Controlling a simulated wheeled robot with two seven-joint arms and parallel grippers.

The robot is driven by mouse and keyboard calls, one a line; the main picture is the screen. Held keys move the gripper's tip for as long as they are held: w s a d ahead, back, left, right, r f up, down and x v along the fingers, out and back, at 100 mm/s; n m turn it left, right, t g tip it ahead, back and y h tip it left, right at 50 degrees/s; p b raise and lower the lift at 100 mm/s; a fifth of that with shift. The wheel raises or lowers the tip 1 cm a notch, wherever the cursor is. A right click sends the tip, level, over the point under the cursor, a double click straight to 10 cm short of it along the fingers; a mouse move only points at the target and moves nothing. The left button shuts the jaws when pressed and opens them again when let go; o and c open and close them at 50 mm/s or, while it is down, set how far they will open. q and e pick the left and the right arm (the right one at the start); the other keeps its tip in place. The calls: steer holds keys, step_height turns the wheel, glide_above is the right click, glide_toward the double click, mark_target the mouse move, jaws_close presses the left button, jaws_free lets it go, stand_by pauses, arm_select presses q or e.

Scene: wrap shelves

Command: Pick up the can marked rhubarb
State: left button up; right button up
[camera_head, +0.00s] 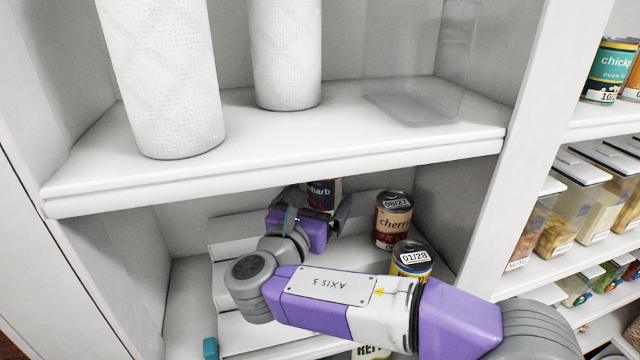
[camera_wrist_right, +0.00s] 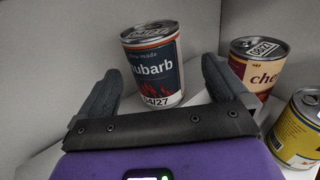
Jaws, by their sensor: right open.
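The rhubarb can (camera_head: 325,186) has a dark blue and red label and stands upright at the back of the shelf below the paper rolls. In the head view the upper shelf and my gripper hide part of it. In the wrist view the can (camera_wrist_right: 153,66) shows its label, partly cut off as "hubarb", and a dated lid. My right gripper (camera_head: 318,210) is open, with its fingers pointing at the can. In the wrist view the can appears between the open fingers (camera_wrist_right: 160,80); I cannot tell how deep. My left gripper is not in view.
A cherry can (camera_head: 393,222) stands close on the right, with a yellow and blue can (camera_head: 411,260) in front of it. The upper shelf (camera_head: 280,170) hangs just above. Another can stands low, partly behind my arm. A teal object (camera_head: 210,348) is at lower left.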

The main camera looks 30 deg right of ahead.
steer(key=x, duration=0.5)
steer(key=shift+w+r, duration=0.15)
steer(key=shift+w, duration=0.2)
steer(key=shift+c, duration=0.3)
steer(key=c, duration=1.2)
steer(key=shift+r, duration=0.1)
